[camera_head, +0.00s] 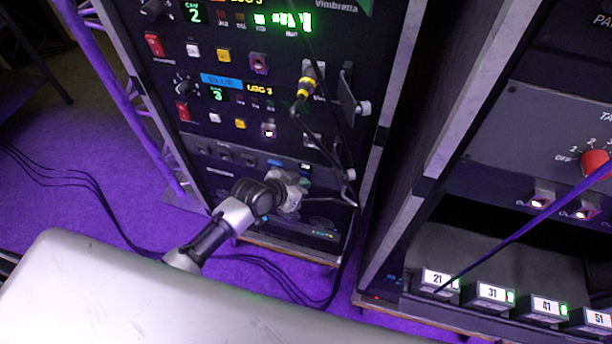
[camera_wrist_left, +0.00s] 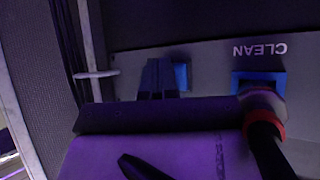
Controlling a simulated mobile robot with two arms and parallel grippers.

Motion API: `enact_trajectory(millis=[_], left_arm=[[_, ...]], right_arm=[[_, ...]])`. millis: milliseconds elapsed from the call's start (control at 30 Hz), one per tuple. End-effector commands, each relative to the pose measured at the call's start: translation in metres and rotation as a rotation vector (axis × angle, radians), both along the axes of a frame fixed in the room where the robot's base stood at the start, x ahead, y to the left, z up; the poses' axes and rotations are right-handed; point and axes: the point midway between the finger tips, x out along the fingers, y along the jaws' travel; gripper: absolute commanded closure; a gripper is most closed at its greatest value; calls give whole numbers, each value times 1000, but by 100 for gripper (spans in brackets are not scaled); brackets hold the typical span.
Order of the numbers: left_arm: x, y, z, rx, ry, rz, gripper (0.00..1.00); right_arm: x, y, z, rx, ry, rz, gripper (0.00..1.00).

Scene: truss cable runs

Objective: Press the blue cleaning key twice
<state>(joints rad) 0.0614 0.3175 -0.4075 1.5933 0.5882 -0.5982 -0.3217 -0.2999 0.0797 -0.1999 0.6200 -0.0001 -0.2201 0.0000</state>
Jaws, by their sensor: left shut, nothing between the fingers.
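In the left wrist view a blue key (camera_wrist_left: 258,78) sits beside upside-down lettering "CLEAN" on a grey panel. A second blue patch (camera_wrist_left: 181,76) is on the same panel, right beside my fingertips. My left gripper (camera_wrist_left: 158,78) is shut and empty, its dark fingers over the panel to the left of both; I cannot tell whether they touch it. In the head view my left gripper (camera_head: 288,190) is at the lower part of the black rack. A small blue spot (camera_head: 275,162) shows just above it there. My right gripper is not in view.
A yellow-ringed plug (camera_head: 306,88) with a dark cable hangs on the rack front above the gripper. A metal handle (camera_head: 347,95) sticks out beside it. In the wrist view a black cylinder with a red ring (camera_wrist_left: 264,127) partly overlaps the CLEAN key's edge. Cables (camera_head: 95,187) lie on the purple floor.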

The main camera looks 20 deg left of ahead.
Motion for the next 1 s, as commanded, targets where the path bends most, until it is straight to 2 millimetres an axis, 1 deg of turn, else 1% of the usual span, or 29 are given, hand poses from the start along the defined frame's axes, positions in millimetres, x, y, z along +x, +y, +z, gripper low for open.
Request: enact_trajectory(millis=[33,200,567,1000], left_arm=[[1,10,4,13,-9,12,100],[-7,13,2,12,-5,13,100],[-12,11,-1,8,4,11,100],[-55,9,1,3,5,8,100]], right_arm=[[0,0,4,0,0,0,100],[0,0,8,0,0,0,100],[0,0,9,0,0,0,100],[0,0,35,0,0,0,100]])
